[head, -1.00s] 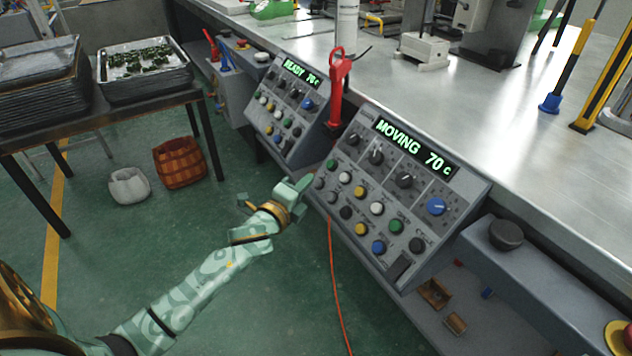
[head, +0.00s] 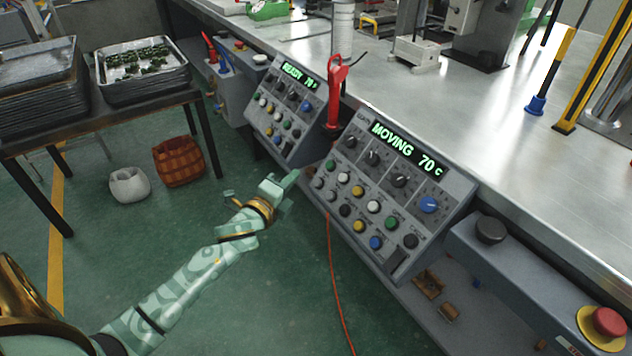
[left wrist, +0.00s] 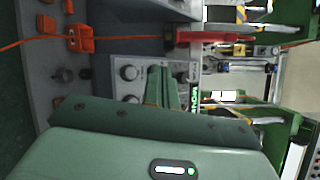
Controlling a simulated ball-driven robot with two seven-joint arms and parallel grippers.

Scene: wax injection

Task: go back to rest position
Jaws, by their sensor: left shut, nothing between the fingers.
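My left gripper (head: 284,186) is shut and empty. In the head view it hangs over the green floor, in front of and left of the nearer control panel (head: 398,180), apart from it. That panel reads "MOVING 70 c". In the left wrist view the closed fingers (left wrist: 160,88) point toward a panel with knobs (left wrist: 128,72). A second control panel (head: 287,110) behind it reads "READY 70 c". My right gripper does not show in either view.
A red-handled tool (head: 335,90) stands between the panels. A metal table (head: 480,110) runs behind them. A red emergency button (head: 608,321) is at lower right. A tray rack (head: 143,70) stands left, with a brown basket (head: 179,160) and white pot (head: 129,185) on the floor. An orange cable (head: 333,270) hangs down.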

